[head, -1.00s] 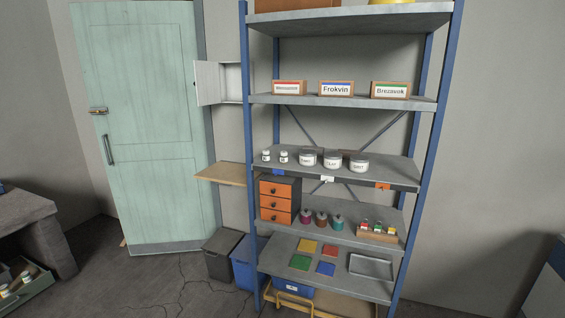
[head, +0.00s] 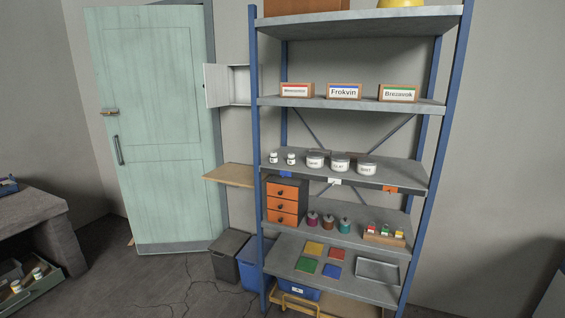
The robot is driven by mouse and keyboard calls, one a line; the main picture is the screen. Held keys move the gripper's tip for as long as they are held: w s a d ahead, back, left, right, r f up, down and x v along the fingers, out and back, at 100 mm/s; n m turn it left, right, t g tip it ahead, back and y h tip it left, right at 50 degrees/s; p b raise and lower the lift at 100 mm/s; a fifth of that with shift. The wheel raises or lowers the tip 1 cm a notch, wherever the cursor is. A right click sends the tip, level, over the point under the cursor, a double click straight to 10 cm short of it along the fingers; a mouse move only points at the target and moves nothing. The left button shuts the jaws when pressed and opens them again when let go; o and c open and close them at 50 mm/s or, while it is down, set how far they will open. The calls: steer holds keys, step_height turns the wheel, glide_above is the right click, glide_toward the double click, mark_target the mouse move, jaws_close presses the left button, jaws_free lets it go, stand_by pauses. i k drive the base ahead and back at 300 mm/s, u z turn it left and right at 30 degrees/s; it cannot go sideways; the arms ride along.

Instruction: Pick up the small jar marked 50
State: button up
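Two small white jars stand on the middle shelf at its left end, a left one (head: 273,157) and a right one (head: 291,158). Their dark markings are too small to read. Two more small white jars, a near one (head: 16,286) and a far one (head: 37,273), are in the green tray (head: 40,288) at the lower left. Their markings cannot be read either. I cannot tell which jar is marked 50. My gripper is not in view.
Three larger white jars (head: 340,164) stand right of the small ones on the middle shelf (head: 395,178). Below are an orange drawer unit (head: 283,206) and several small items. A grey bench (head: 35,213) stands at the left. Floor (head: 130,285) between bench and bins (head: 229,258) is clear.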

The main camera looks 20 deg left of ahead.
mark_target(291, 160)
steer(key=u, duration=3.65)
steer(key=i, duration=3.7)
steer(key=z, duration=3.55)
steer(key=i, duration=3.15)
